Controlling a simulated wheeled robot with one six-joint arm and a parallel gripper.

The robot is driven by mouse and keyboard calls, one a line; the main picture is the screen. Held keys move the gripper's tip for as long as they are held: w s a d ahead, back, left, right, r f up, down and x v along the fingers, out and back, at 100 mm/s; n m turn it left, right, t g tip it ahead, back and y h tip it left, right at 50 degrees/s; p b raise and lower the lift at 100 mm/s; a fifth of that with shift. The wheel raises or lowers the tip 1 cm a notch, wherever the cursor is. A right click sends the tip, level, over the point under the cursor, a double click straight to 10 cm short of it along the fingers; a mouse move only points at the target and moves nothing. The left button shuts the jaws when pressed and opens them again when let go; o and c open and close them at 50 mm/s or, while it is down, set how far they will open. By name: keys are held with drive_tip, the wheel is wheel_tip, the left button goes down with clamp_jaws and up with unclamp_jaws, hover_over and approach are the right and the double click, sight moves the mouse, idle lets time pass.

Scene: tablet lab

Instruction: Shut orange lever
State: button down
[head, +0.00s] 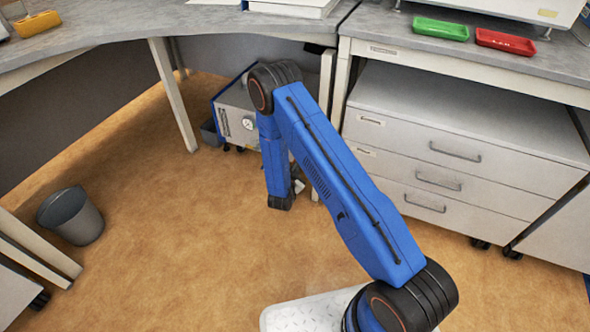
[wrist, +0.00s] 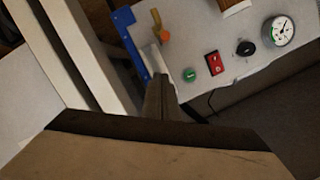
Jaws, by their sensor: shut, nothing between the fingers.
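The orange lever (wrist: 156,18) shows in the wrist view as a short yellow-brown bar near the top, with a bright orange knob (wrist: 164,36) just below it, on a light grey panel. I cannot tell whether they are one part. My gripper (wrist: 155,58) is shut and empty, its fingers pointing up the picture to just below and left of the knob. Contact with the lever cannot be told. In the head view my arm hides most of the gripper, and I cannot make out the lever on the grey unit (head: 234,97) under the desk.
The panel also carries a green button (wrist: 189,74), a red switch (wrist: 214,63), a black knob (wrist: 245,48) and a gauge (wrist: 279,31). A blue strip (wrist: 128,40) edges it. White drawers (head: 450,150) stand right of my arm; a grey bin (head: 70,215) stands left. Floor between is clear.

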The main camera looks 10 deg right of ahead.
drive_tip(key=w+f, duration=0.4)
drive_tip(key=shift+w, duration=0.2)
drive_tip(key=shift+a, duration=0.15)
idle(0.4)
drive_tip(key=shift+w+a+m+g+h, duration=0.1)
drive_tip(key=shift+m+g+h, duration=0.2)
drive_tip(key=shift+h, duration=0.1)
